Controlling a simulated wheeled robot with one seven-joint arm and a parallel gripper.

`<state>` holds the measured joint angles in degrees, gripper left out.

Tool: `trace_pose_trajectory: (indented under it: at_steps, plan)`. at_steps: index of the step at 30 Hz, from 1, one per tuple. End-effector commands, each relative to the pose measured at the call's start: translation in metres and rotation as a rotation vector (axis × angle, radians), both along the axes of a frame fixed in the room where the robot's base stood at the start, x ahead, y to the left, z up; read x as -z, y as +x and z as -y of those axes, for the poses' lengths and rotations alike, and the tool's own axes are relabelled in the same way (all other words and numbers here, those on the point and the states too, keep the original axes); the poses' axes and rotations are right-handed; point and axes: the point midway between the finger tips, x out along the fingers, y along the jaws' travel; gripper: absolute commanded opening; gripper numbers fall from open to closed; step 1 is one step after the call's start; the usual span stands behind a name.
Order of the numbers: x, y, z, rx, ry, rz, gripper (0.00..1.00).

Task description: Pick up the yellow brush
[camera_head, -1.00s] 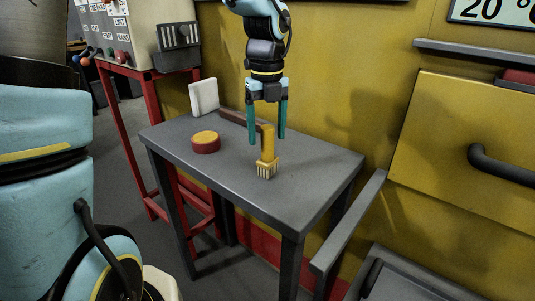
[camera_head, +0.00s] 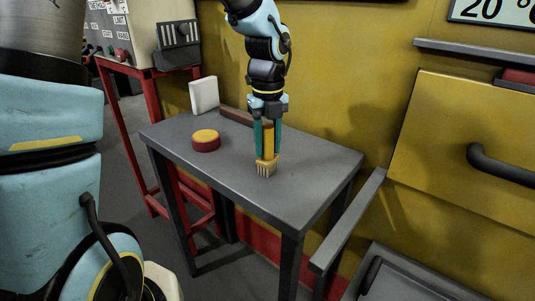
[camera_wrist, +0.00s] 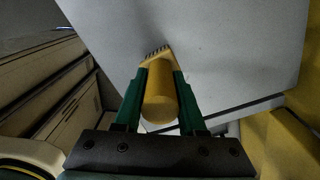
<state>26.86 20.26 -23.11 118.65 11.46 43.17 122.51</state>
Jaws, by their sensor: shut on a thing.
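The yellow brush (camera_head: 268,143) stands upright on the grey table (camera_head: 310,163), bristles down, in the head view. My gripper (camera_head: 267,150) has come down over it from above, with one teal finger on each side of the handle. In the wrist view, the round end of the brush handle (camera_wrist: 159,103) sits between the two green fingers of my gripper (camera_wrist: 160,75), which are shut on it. The bristles show beyond the fingertips. The brush appears to be still at the tabletop; I cannot tell whether it touches.
A red round piece with a yellow top (camera_head: 206,141) lies left of the brush. A white block (camera_head: 204,95) and a brown bar (camera_head: 237,117) are at the table's back. A yellow panel with a dark handle (camera_head: 500,165) is at right. The table's front is clear.

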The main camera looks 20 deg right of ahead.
Motion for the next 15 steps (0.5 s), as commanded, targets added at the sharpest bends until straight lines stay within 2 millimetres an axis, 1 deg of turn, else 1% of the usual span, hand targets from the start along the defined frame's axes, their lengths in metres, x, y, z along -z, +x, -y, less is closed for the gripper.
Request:
trace_pose_trajectory:
  at_steps: [1, 4, 6, 15]
  plan:
    - [-0.0001, 0.0001, -0.0001, 0.000, 0.000, 0.000, 0.17]
    - [-0.0001, 0.0001, -0.0001, 0.000, 0.000, 0.000, 0.06]
    - [-0.0001, 0.0001, -0.0001, 0.000, 0.000, 0.000, 0.00]
    - [-0.0004, 0.0001, 0.0000, 0.000, 0.000, 0.000, 0.00]
